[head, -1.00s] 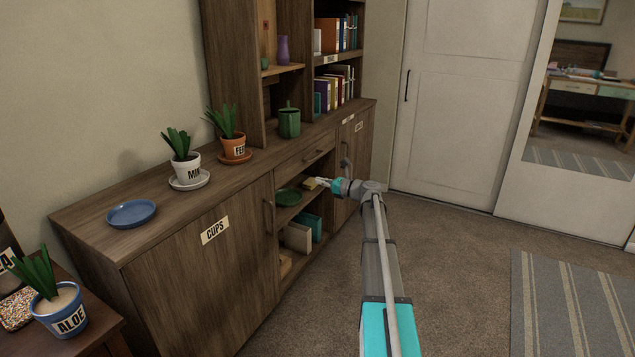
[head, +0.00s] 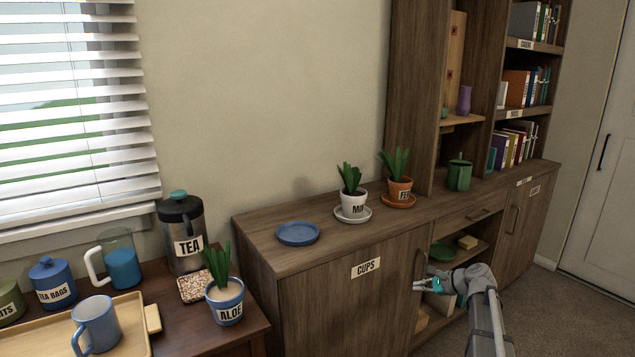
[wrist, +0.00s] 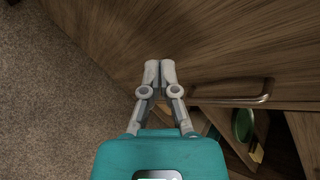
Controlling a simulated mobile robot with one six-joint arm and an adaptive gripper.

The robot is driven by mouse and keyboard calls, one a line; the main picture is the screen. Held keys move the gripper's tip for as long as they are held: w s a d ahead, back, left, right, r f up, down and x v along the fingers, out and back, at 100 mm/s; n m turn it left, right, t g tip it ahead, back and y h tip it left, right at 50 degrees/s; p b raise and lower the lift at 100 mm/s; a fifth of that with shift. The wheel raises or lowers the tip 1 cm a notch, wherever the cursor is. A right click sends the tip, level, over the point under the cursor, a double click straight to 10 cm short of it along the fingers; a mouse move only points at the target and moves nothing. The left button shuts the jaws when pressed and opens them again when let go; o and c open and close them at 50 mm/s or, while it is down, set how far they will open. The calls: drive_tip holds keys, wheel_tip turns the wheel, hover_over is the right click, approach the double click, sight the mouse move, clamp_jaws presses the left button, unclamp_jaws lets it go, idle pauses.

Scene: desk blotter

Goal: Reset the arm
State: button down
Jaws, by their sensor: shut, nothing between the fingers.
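My gripper (head: 418,285) is at the lower right of the head view, in front of the wooden cabinet (head: 325,300), near the edge of its CUPS door and the open shelf. In the wrist view my gripper (wrist: 160,68) has its two grey fingertips together with nothing between them. A metal door handle (wrist: 266,92) is to the right of the fingers, apart from them in that picture. Whether the fingertips touch the cabinet cannot be told.
The open shelf holds a green plate (head: 443,252) and a yellow block (head: 467,242). A blue saucer (head: 298,233) and two potted plants stand on the cabinet top. A side table at left bears a tray (head: 135,330), a blue mug (head: 97,325) and a TEA canister (head: 182,235). Carpet is clear at lower right.

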drive_tip(key=s+a+f+n+g+h+p, duration=0.1)
drive_tip(key=s+a+f+n+g+h, duration=0.15)
drive_tip(key=s+a+n, duration=0.5)
drive_tip(key=s+a+f+n+g+h, duration=0.2)
drive_tip(key=s+n+g+h, duration=0.15)
drive_tip(key=s, duration=0.65)
drive_tip(key=s+a+f+n+g+h+p, duration=0.1)
drive_tip(key=s+a+f+n+g+h, duration=0.2)
drive_tip(key=s+n, duration=0.5)
wheel_tip(320, 180, up, 38)
drive_tip(key=a+m+t+p, duration=0.1)
drive_tip(key=p, duration=3.6)
drive_tip(key=shift+s, duration=0.15)
